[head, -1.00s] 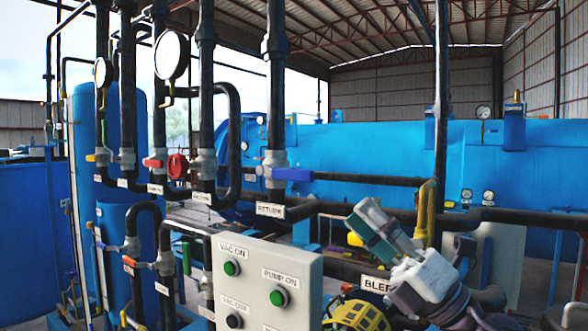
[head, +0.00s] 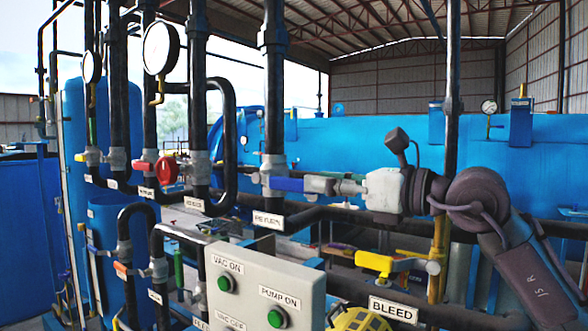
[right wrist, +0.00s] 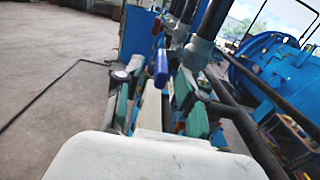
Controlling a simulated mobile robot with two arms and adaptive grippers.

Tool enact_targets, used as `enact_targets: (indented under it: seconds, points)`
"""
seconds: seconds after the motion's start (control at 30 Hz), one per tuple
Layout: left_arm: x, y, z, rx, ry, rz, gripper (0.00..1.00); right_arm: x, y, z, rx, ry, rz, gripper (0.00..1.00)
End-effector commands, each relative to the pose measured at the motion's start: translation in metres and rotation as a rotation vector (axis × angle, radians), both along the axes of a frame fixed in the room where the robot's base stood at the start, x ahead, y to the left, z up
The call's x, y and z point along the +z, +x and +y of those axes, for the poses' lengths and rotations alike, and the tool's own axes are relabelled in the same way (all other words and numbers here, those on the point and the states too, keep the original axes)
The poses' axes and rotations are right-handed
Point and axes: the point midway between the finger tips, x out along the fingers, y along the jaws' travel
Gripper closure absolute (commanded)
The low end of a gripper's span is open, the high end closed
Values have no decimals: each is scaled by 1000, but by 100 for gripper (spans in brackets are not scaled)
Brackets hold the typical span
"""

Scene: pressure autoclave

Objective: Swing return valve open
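The return valve's blue lever (head: 286,184) sticks out to the right from its grey valve body (head: 273,170), across the vertical black pipe. The RETURN label (head: 268,220) hangs just below. My right gripper (head: 310,184) comes in from the right, level with the lever, its fingertips at the lever's free end. In the right wrist view the blue lever (right wrist: 161,68) stands ahead, in line with the gap between the green-padded fingers (right wrist: 158,105). The fingers are apart. I cannot tell whether they touch the lever. My left gripper is not in view.
A control panel (head: 255,283) with green buttons stands in front, below the lever. The yellow bleed valve handle (head: 374,262) and BLEED label (head: 393,309) lie under my right arm. A red-handled valve (head: 167,170) and gauge (head: 161,48) are to the left. A vertical pipe (head: 452,80) stands behind my wrist.

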Motion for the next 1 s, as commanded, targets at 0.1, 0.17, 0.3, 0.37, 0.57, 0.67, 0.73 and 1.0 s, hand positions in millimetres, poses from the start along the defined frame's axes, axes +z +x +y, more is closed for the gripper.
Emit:
enact_targets:
  seconds: [0.1, 0.17, 0.3, 0.37, 0.57, 0.67, 0.73, 1.0]
  points:
    - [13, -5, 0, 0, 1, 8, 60, 3, 13, 22, 3, 1, 4, 60]
    - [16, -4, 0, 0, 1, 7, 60, 3, 19, 30, 3, 1, 4, 60]
    - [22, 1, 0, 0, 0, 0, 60, 2, 29, 44, 2, 2, 2, 60]
    - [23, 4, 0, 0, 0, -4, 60, 1, 32, 48, 1, 1, 2, 60]
    - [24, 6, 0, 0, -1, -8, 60, -1, 35, 53, 1, 0, 1, 60]
    - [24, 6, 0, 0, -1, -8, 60, -1, 35, 53, 1, 0, 1, 60]
    - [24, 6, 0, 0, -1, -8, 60, -1, 35, 53, 1, 0, 1, 60]
    - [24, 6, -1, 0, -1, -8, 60, -1, 35, 53, 1, 1, 1, 100]
